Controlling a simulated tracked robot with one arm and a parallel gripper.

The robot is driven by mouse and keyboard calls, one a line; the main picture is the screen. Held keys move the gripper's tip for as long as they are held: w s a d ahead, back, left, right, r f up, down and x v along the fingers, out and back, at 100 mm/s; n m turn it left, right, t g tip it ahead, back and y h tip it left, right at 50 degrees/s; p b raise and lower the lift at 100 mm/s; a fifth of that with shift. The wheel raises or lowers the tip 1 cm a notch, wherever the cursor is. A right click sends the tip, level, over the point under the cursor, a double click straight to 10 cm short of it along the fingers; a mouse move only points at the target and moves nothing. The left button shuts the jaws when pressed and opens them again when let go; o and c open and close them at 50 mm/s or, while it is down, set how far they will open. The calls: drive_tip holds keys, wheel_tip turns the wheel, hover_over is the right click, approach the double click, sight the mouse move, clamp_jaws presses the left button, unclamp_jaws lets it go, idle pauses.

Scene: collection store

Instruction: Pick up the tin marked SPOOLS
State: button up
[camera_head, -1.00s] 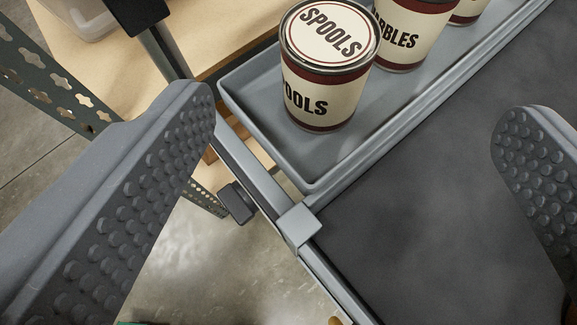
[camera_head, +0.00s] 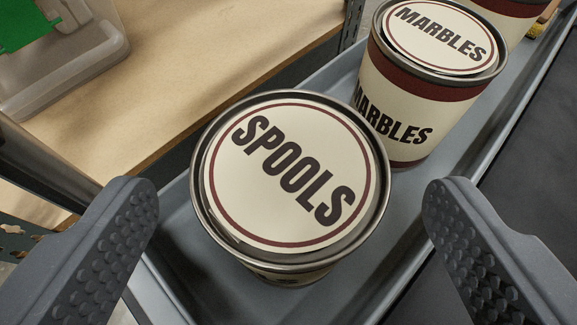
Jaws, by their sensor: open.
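The tin marked SPOOLS (camera_head: 290,175) stands upright in a grey tray (camera_head: 402,238), its round cream lid with a dark red ring facing up. My gripper (camera_head: 292,205) is open, with one ridged finger on each side of the tin. Both fingers look apart from the tin, with a wider gap on the right. The lid hides most of the tin's side wall.
A tin marked MARBLES (camera_head: 425,85) stands close behind the SPOOLS tin to the right. Part of another tin (camera_head: 510,15) shows behind it. A wooden shelf (camera_head: 215,60) with a clear plastic box (camera_head: 75,75) lies at the left. A dark surface (camera_head: 535,170) lies right of the tray.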

drive_tip(key=x, duration=0.3)
drive_tip(key=shift+w+f+b, duration=0.15)
drive_tip(key=shift+w+b, duration=0.2)
drive_tip(key=shift+b, duration=0.05)
drive_tip(key=shift+c, duration=0.3)
drive_tip(key=c, duration=1.2)
